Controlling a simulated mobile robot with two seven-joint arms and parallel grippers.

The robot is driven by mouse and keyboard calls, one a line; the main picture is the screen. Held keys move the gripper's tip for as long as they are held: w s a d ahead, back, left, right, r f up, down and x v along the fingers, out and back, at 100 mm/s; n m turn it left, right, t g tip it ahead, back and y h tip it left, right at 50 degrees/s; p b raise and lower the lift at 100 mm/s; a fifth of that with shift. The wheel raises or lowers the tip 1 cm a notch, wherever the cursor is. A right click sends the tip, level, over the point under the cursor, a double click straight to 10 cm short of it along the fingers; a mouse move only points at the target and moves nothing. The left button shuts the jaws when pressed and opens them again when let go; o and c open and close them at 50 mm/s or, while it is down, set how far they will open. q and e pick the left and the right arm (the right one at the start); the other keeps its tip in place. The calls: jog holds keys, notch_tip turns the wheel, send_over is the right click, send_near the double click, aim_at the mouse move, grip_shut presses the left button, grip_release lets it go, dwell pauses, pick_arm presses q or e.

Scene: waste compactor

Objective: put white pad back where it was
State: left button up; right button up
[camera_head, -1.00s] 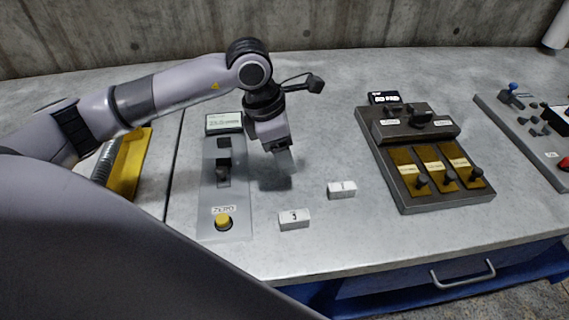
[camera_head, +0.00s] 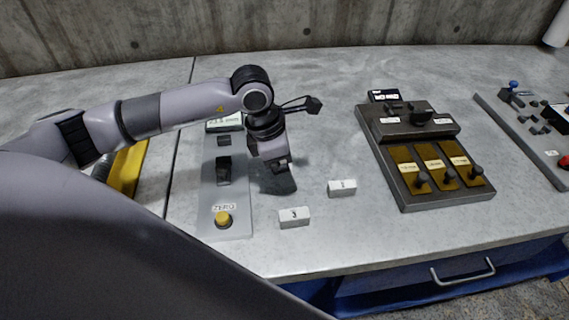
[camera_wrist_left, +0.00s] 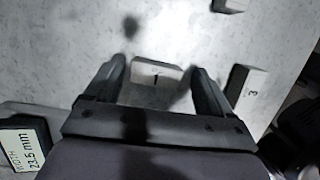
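My left gripper (camera_head: 283,166) is low over the table, right of the gauge panel. In the left wrist view its two fingers (camera_wrist_left: 158,72) stand apart, with a white pad marked 1 (camera_wrist_left: 155,76) between them. Narrow gaps show beside the pad, and I see no firm contact. In the head view the gripper hides most or all of this pad. A white pad marked 3 (camera_head: 294,217) lies nearer the front edge, also in the wrist view (camera_wrist_left: 252,92). Another white pad (camera_head: 342,188) lies to the right. My right gripper is not in view.
The gauge panel (camera_head: 210,190) has a yellow ZERO button (camera_head: 223,219) and a width display (camera_wrist_left: 30,148) reading about 23.6 mm. A dark box with brass slides (camera_head: 407,195) stands to the right. A control panel (camera_head: 545,150) is at the far right. Bare table lies between.

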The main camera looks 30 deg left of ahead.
pick_arm(q)
jog(key=shift+r, duration=0.1)
jog(key=shift+r, duration=0.25)
jog(key=v, duration=1.1)
jog(key=shift+a+r, duration=0.15)
jog(key=shift+r, duration=0.2)
jog(key=shift+s, duration=0.1)
